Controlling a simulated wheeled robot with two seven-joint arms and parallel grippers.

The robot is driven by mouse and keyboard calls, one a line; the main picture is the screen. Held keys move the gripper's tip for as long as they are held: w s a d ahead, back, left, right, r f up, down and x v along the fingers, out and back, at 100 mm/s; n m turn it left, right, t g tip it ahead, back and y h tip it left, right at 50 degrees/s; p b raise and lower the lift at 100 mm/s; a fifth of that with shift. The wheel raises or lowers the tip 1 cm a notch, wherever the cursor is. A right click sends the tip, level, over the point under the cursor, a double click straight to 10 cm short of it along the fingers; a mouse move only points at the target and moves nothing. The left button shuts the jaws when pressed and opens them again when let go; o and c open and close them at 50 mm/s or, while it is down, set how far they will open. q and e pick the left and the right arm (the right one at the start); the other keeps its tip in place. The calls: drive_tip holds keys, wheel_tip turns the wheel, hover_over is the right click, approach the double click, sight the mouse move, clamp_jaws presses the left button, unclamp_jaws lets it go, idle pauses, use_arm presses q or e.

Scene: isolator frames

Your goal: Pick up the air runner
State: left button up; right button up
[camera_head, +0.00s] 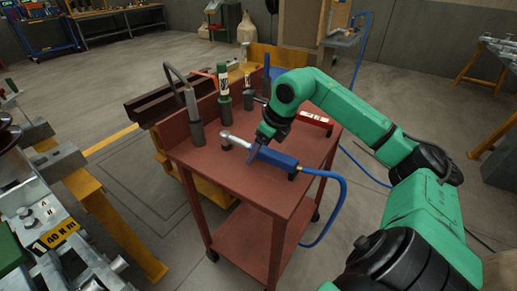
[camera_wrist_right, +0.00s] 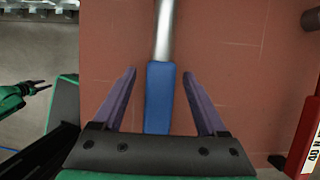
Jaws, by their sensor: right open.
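The air runner has a blue body (camera_head: 279,158) and a silver shaft (camera_head: 238,141), and it lies along the top of the red-brown cart (camera_head: 200,160). A blue hose leads from its right end. My right gripper (camera_head: 257,155) is over the blue body, with its fingers pointing down. In the right wrist view, the blue body (camera_wrist_right: 160,97) lies between the two purple fingers, with a gap on each side, and the gripper (camera_wrist_right: 158,75) is open. At that view's left edge is a small green arm end with dark prongs (camera_wrist_right: 40,88), seemingly my left gripper; its opening is unclear.
Upright tools stand in holders on the cart: a grey one (camera_head: 193,112) and a green and white one (camera_head: 224,85). A red tool with a white label (camera_head: 316,118) lies behind my gripper. The blue hose (camera_head: 343,195) loops off the cart's right side.

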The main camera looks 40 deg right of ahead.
drive_tip(key=shift+w+f, duration=0.1)
drive_tip(key=shift+f, duration=0.15)
clamp_jaws()
drive_tip(key=shift+r, duration=0.15)
